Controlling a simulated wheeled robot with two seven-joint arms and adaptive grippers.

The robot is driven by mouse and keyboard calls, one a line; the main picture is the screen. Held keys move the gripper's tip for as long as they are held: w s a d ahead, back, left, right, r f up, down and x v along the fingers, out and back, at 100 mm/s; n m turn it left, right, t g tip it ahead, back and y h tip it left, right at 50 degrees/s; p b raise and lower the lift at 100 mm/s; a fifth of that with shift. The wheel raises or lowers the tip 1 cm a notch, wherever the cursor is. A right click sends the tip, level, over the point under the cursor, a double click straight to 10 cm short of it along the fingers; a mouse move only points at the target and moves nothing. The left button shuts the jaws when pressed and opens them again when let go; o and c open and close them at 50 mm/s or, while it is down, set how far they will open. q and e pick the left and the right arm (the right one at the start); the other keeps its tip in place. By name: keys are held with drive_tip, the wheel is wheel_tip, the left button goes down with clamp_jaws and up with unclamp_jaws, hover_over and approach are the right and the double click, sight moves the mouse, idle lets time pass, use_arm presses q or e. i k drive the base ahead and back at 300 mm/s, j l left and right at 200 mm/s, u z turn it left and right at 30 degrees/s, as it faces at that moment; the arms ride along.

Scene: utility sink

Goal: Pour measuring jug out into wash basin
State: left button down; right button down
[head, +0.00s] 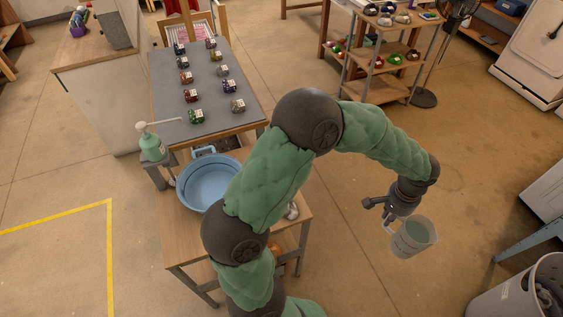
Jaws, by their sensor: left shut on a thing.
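The measuring jug (414,238) is a clear, pale grey-blue cup on the right. My left gripper (388,219) is shut on the jug's left side, where its handle is. The jug looks close to upright, mouth up, and hangs over the bare floor, well right of the table. I cannot tell how much liquid it holds. The wash basin (183,188) is a round blue bowl on the wooden table (180,233), left of my arm. My green padded left arm arches between basin and jug and covers part of the table and the basin's right edge. My right gripper is not in view.
A green pump bottle (152,147) stands just left of the basin. Behind it is a grey-topped table (212,75) with several small coloured packs. A wooden shelf rack (372,72) stands at the back right. A bin (500,300) is at the lower right.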

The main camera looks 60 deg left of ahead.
sight(205, 181)
drive_tip(key=k+j+u, duration=0.35)
drive_tip(key=j, duration=0.25)
drive_tip(key=k+j+u, duration=0.15)
drive_tip(key=k+j, duration=0.1)
drive_tip(key=j, duration=0.1)
